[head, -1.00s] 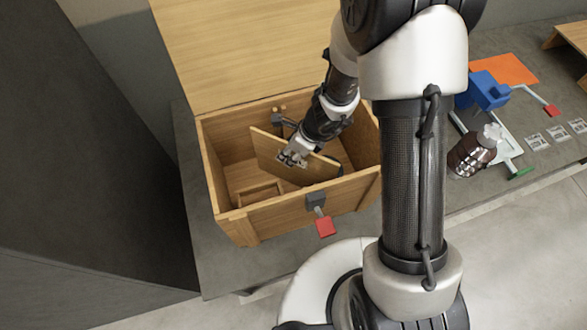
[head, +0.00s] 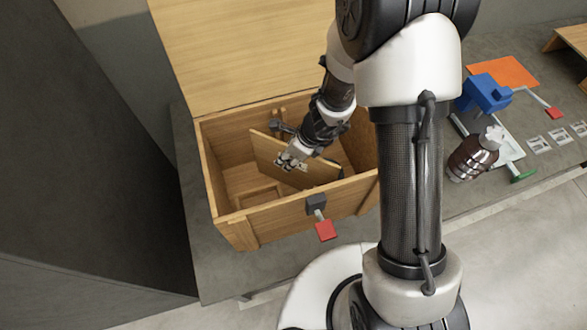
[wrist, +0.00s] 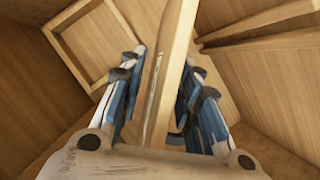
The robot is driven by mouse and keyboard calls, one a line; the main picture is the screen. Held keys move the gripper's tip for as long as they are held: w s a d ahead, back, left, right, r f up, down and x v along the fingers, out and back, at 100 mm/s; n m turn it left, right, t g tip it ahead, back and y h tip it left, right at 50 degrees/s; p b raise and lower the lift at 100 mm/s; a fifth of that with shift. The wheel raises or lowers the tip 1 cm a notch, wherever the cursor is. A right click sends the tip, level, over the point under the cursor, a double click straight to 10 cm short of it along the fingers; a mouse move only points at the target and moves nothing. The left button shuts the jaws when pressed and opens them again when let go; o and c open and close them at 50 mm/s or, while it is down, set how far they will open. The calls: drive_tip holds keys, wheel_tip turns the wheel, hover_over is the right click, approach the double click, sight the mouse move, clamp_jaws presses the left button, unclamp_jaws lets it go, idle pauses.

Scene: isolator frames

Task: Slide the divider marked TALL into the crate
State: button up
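The crate (head: 270,212) is an open wooden box with its lid raised behind it. A wooden divider (head: 268,148) stands tilted and slantwise inside the crate, its upper part near the rim. I cannot read any marking on it. My gripper (head: 288,163) reaches down into the crate and is shut on the divider. In the wrist view, the divider's edge (wrist: 176,50) runs between the blue-padded fingers (wrist: 162,95). The divider's lower edge is hidden in the head view, so I cannot tell whether it sits in a slot.
Wooden ledges (wrist: 85,40) frame a section of the crate floor. A red-handled clamp (head: 323,228) is on the front wall. To the right are a brown bottle (head: 472,158), a blue block (head: 485,92), an orange sheet (head: 508,72) and several labels. My arm covers the crate's right end.

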clamp_jaws()
idle(0.4)
idle(0.6)
